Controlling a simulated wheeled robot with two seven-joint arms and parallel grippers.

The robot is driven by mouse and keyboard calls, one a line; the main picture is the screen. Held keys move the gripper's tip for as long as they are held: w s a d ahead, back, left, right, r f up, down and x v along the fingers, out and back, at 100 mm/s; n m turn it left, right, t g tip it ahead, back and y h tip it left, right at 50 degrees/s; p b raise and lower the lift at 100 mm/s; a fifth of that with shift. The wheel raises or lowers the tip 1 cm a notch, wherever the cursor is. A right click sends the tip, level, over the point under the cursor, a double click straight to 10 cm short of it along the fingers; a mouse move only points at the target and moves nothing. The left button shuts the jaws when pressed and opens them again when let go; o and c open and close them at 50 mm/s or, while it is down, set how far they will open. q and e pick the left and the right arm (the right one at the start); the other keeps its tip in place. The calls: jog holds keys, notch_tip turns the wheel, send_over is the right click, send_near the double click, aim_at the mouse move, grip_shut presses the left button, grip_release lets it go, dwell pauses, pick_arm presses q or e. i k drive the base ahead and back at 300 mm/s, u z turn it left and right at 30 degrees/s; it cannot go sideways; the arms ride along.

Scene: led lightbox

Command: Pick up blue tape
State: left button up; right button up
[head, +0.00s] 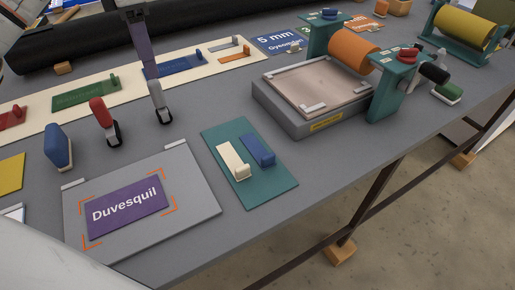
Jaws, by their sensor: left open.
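A blue strip with a small raised tab (257,150) lies on the teal mat (265,192), at the right of a cream strip (232,160). Another blue strip (182,66) lies on the long cream board at the back. I cannot tell which of the two is the blue tape. My left arm shows only as a pale, smooth part at the lower left. My left gripper is open; its fingers cannot be made out clearly, and it holds neither blue strip. My right gripper does not show.
A grey panel (195,212) with a purple Duvesquil label (128,206) lies in front. A grey box (283,122) and an orange roll (352,50) stand right. Bare table separates mat and box.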

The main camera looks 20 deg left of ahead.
aim_at(266, 160)
jog(key=k, duration=1.55)
